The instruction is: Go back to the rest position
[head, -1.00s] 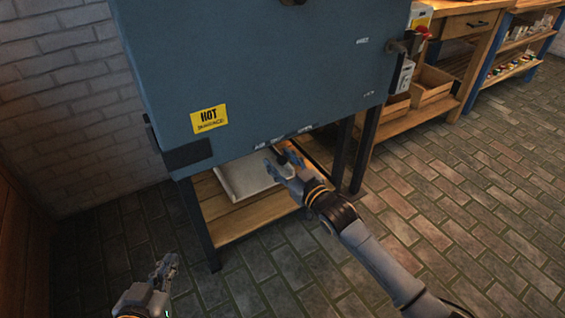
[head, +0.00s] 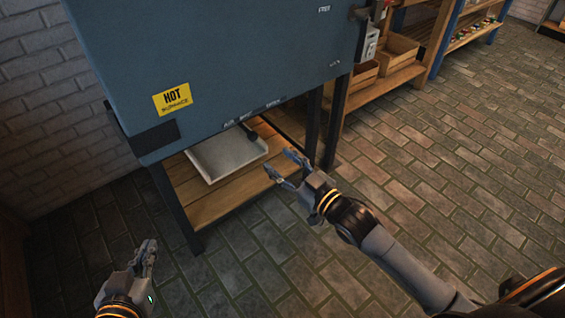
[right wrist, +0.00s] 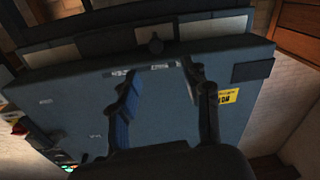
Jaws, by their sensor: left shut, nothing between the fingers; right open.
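My right gripper (head: 283,168) is open and empty in the head view, in front of the lower shelf of the blue-grey kiln's stand. In the right wrist view its two fingers (right wrist: 163,95) are spread, with the kiln front behind them. My left gripper (head: 147,258) is shut and empty at the lower left of the head view, above the brick floor and apart from everything. The kiln (head: 230,65) carries a yellow HOT SURFACE label (head: 172,99).
A light grey tray (head: 206,172) lies on the wooden shelf (head: 225,204) under the kiln. Dark stand legs (head: 313,125) frame it. A wooden bench with boxes (head: 400,55) stands behind at the right. The brick floor (head: 470,170) to the right is clear.

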